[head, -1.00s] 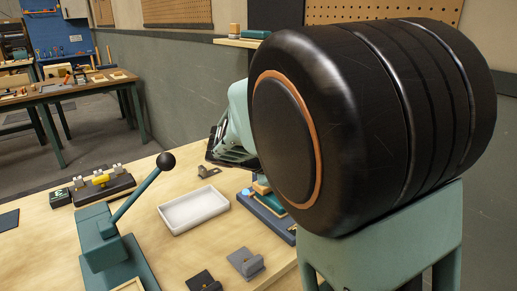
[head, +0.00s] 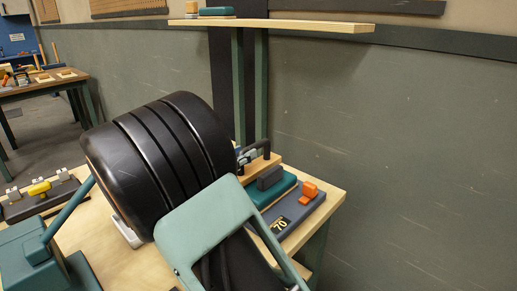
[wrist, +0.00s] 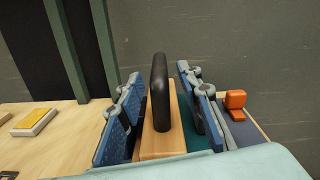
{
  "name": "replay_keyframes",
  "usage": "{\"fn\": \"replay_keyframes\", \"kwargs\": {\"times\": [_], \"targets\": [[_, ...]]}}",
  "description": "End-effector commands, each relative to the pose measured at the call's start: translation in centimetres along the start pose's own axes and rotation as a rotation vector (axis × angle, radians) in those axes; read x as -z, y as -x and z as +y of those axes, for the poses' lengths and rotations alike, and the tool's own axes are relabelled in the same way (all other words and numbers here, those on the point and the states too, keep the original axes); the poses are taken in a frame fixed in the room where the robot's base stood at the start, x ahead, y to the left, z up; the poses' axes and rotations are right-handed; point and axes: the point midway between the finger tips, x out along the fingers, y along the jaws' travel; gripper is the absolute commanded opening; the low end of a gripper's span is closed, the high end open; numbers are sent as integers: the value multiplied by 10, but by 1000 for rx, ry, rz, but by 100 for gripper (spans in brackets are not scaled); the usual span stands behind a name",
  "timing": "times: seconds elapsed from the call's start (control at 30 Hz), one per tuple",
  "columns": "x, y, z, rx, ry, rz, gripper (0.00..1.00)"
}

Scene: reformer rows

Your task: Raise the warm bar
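A wooden bar (head: 258,168) with an upright black handle (head: 266,143) sits on a teal base (head: 276,192) near the table's right end. A label reading 70 and an orange piece (head: 309,190) are in front of it. In the wrist view the black handle (wrist: 160,92) stands on the wooden bar (wrist: 163,144) between the blue-padded fingers of my gripper (wrist: 160,76). The gripper is open, with a gap on each side of the handle. In the head view my arm hides most of the gripper. I cannot tell which part is called warm.
A shelf (head: 290,26) on green posts stands behind. A teal lever press (head: 35,255) and a fixture with a yellow piece (head: 40,190) are at left. A yellow-topped block (wrist: 33,122) lies left of the gripper. A grey wall is behind the table.

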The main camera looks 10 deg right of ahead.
Motion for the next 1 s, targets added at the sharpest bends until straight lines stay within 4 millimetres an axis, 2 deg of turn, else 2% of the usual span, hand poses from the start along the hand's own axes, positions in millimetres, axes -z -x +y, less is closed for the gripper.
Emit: {"fn": "replay_keyframes", "kwargs": {"times": [0.1, 0.33, 0.5, 0.77, 1.0], "targets": [[2, -25, 0, 3, -2, 2, 33], [2, -59, 0, 1, -1, 2, 33], [1, -69, 0, 0, -1, 2, 33], [0, -70, 0, -1, -1, 2, 33], [1, -70, 0, 0, -1, 2, 8]]}}
